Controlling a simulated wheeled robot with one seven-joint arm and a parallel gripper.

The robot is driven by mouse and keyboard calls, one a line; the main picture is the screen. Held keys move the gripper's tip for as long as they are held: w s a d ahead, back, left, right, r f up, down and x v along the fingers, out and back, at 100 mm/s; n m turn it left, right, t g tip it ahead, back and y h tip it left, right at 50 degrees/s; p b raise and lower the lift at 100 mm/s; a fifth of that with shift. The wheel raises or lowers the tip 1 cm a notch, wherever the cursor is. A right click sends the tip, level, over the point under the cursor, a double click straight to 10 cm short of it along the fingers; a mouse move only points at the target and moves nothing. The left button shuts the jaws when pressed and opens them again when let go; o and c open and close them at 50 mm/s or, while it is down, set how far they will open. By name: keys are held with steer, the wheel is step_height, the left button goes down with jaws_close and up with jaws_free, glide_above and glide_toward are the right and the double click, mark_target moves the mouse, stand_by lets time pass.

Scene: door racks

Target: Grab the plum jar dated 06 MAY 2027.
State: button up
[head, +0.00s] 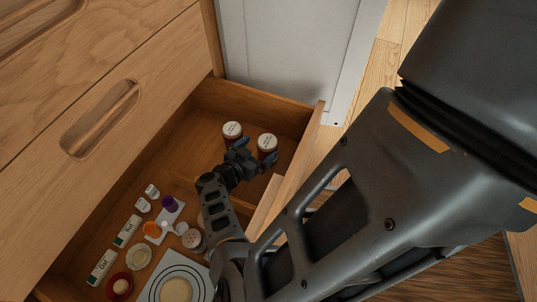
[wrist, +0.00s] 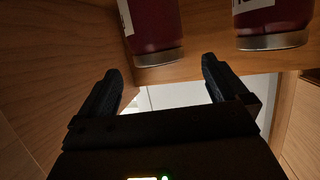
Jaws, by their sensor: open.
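Two dark red jars with white lids stand at the back end of the open drawer: a left jar (head: 232,130) and a right jar (head: 267,143) in the head view. Their lids carry print too small to read, so I cannot tell which bears 06 MAY 2027. In the wrist view, one dark red jar (wrist: 155,30) is just beyond the fingertips, and another (wrist: 273,18) is further right; only slivers of their white labels show. My gripper (head: 254,151) is open and empty close to both jars; its fingers also show in the wrist view (wrist: 159,65).
The drawer's side wall (head: 294,165) runs close along the gripper's right. Nearer in the drawer are white boxes (head: 127,231), a purple-capped item (head: 169,203), a red round item (head: 120,286) and a white tray (head: 202,276). A grey-white panel (head: 290,50) stands behind.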

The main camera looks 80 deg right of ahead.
mark_target(266, 142)
steer(key=shift+s+d+f, duration=0.1)
steer(key=shift+s+f, duration=0.05)
steer(key=shift+f, duration=0.15)
steer(key=shift+s+d+f, duration=0.15)
steer(key=shift+d, duration=0.15)
steer(key=x, duration=0.2)
steer(key=b+x, duration=0.1)
steer(key=x, duration=0.1)
steer(key=b+x, duration=0.1)
steer(key=x, duration=0.1)
steer(key=shift+s+d, duration=0.1)
steer(key=shift+d, duration=0.2)
steer(key=shift+r, duration=0.3)
steer(key=c, duration=1.3)
